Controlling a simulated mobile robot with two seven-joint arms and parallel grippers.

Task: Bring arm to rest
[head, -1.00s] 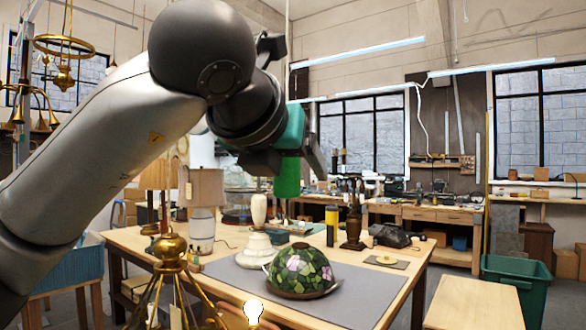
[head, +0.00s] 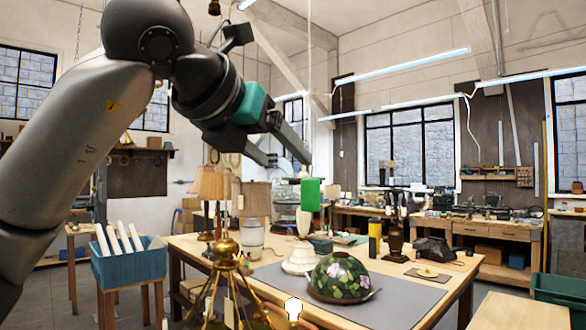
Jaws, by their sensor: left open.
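My left arm comes in from the left and reaches across the upper left of the head view. Its gripper (head: 287,159), with a teal body and dark fingers, is open, with nothing seen between the fingers. It is raised and, in the picture, stands above the back of the worktable (head: 215,244). A green block (head: 310,194) shows just below and right of the fingertips, apart from them in the picture; a thin pale cord shows above it. My right gripper is not in view.
A stained-glass shade (head: 342,276), a white lamp base (head: 299,258), a dark lamp base (head: 395,232) and a yellow-black canister (head: 375,239) stand on the table. A brass fixture (head: 227,252) is in the foreground. A blue crate (head: 130,264) holds white tubes at left.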

